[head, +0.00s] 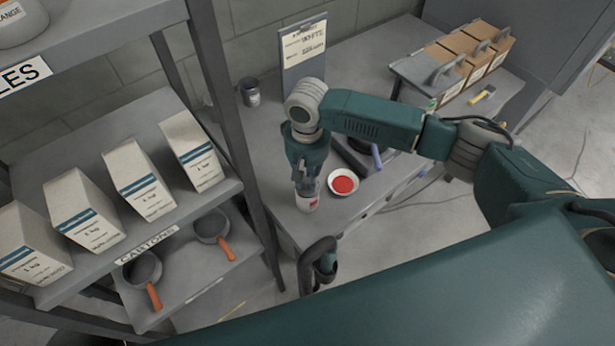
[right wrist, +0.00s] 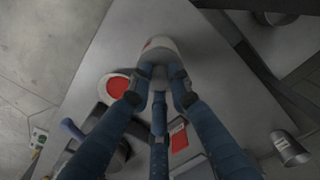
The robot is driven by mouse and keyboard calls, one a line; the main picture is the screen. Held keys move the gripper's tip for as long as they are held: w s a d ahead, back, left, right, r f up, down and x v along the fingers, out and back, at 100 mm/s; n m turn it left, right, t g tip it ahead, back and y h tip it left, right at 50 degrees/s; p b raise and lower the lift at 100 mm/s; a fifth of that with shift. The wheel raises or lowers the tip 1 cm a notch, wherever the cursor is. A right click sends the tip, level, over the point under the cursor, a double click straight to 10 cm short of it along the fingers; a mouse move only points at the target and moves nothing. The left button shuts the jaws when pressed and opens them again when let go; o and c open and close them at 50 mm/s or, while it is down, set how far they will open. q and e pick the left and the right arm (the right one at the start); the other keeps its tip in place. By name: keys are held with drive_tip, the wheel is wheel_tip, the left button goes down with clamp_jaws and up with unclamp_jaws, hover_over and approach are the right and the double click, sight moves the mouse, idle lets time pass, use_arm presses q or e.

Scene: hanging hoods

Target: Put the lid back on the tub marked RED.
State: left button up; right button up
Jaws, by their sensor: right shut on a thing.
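My right gripper (head: 307,188) reaches down at the front of the grey table and is shut on a white tub-like thing (head: 309,203) with a red mark. In the right wrist view, my fingers (right wrist: 158,88) close around its near end, and its white side (right wrist: 165,45) shows beyond them. Any writing on it is too small to read. A white round dish-like thing (head: 343,193) with a red inside lies just right of it. I cannot tell whether that is an open tub or a lid. My left gripper is not clearly in view.
A grey can (head: 250,92) and an upright sign (head: 303,50) stand at the back of the table (head: 275,140). Brown boxes (head: 465,45) stand back right. A dark pan with a blue handle (head: 376,156) lies behind the dish. A shelf with cartons (head: 85,212) borders the left.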

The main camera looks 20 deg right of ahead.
drive_tip(key=shift+f+p, duration=0.2)
drive_tip(key=shift+p, duration=0.75)
idle(1.1)
idle(0.4)
drive_tip(key=o, duration=0.9)
drive_tip(key=shift+o, duration=0.4)
drive_tip(key=o, duration=0.4)
drive_tip(key=shift+o, duration=0.2)
drive_tip(key=shift+r, duration=0.1)
wheel_tip(320, 180, up, 3)
drive_tip(key=p, duration=0.3)
drive_tip(key=shift+f, duration=0.2)
drive_tip(key=shift+r+p, duration=0.4)
drive_tip(key=shift+r, duration=1.7)
